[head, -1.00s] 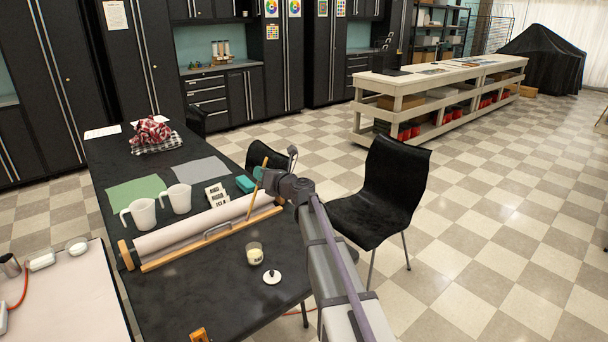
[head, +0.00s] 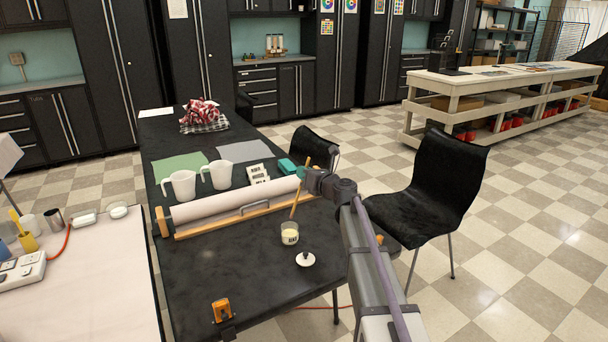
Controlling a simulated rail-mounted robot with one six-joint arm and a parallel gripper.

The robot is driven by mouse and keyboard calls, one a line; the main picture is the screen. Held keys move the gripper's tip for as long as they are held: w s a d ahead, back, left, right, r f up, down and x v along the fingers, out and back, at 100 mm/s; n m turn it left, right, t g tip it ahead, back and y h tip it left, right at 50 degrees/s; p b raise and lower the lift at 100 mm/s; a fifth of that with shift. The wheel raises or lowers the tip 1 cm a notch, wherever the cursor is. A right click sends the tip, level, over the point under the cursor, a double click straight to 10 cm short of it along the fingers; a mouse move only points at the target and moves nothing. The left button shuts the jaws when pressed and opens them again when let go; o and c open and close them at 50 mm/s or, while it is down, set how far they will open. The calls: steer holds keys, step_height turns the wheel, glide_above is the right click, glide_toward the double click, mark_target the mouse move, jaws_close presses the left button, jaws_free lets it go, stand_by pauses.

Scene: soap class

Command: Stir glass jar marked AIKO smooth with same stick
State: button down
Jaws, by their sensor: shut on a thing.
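A small glass jar (head: 289,236) with pale yellow contents stands open on the black table. Dark lettering shows on its front, too small to read surely. My gripper (head: 305,175) is shut on a thin wooden stick (head: 296,204), held tilted, its lower end down and to the left. That end appears just above or behind the jar's mouth; I cannot tell whether it is inside. A round white lid with a dark knob (head: 305,260) lies on the table in front of the jar, to the right.
A long pale roll with wooden bars (head: 228,208) lies behind the jar. Two white pitchers (head: 181,187), white labelled blocks (head: 258,174) and a teal block (head: 287,166) stand beyond. An orange clamp (head: 222,311) sits at the front edge. Black chairs (head: 433,190) stand at right.

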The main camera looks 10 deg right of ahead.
mark_target(299, 194)
steer(key=shift+s+a+f+b, duration=0.1)
steer(key=shift+a+f+b, duration=0.25)
steer(key=shift+f+b, duration=1)
steer(key=shift+s+a+f+b, duration=0.1)
steer(key=shift+a+f+b, duration=0.2)
steer(key=shift+f+b, duration=0.95)
steer(key=shift+s+a+f+b, duration=0.1)
steer(key=shift+a+f+b, duration=0.25)
steer(key=shift+f+b, duration=1)
steer(key=shift+f, duration=0.15)
steer(key=shift+p, duration=0.3)
